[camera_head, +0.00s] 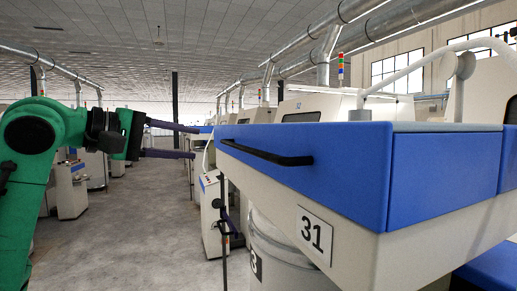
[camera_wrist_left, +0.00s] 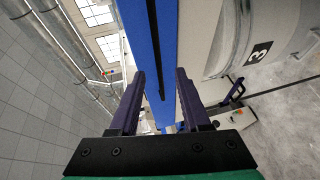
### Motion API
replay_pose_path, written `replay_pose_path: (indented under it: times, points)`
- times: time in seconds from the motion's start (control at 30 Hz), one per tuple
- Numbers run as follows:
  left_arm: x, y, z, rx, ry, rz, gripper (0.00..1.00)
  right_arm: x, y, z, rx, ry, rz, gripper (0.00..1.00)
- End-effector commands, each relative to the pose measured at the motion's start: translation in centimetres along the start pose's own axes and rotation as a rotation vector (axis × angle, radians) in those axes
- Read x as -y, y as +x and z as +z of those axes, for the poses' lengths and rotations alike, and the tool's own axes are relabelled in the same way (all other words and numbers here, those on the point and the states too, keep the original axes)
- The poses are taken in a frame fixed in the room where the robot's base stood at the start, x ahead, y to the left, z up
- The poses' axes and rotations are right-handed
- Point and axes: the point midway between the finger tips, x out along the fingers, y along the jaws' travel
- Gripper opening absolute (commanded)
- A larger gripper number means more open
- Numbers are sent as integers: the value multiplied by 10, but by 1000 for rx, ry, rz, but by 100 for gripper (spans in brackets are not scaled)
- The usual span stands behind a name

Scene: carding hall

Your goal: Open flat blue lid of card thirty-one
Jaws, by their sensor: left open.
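The flat blue lid (camera_head: 350,160) of card thirty-one fills the right of the head view and looks shut. A black bar handle (camera_head: 265,153) runs along its near-side face. A plate with the number 31 (camera_head: 317,235) is on the pale body below. My left gripper (camera_head: 195,142) is open and empty, just left of the lid's far end, its purple fingers one above the other. In the left wrist view the blue lid (camera_wrist_left: 137,25) and the handle (camera_wrist_left: 154,45) appear between the spread fingers (camera_wrist_left: 160,73). No contact is visible. My right gripper is not in view.
A pale can (camera_head: 285,262) stands under the card's body. A small machine cabinet (camera_head: 213,215) stands beyond it. Another card (camera_head: 315,107) rises behind. The grey floor aisle (camera_head: 130,235) is clear in the middle left.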

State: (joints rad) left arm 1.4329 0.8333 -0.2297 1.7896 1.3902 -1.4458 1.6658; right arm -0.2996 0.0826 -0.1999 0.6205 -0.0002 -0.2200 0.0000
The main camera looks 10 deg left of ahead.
Motion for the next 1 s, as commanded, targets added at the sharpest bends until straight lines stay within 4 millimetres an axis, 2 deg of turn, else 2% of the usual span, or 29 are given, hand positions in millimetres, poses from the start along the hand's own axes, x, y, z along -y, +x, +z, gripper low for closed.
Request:
replay_pose_path:
  times: [0.07, 0.17, 0.27, 0.5, 0.7, 0.8, 1.0]
  points:
    - [-7, -7, 9, 7, 1, -2, 47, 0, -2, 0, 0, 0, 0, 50]
    - [-7, 5, 9, 10, -3, -5, 47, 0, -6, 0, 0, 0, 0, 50]
    - [-9, 26, 9, 11, -3, -5, 47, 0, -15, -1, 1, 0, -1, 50]
    - [-11, 92, 9, 11, -5, -3, 47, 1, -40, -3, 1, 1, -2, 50]
    - [-9, 130, 9, 9, -3, -1, 47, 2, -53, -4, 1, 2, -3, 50]
    - [-7, 137, 9, 7, -2, -1, 47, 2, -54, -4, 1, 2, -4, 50]
    - [-5, 138, 9, 7, -2, 0, 47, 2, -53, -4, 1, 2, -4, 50]
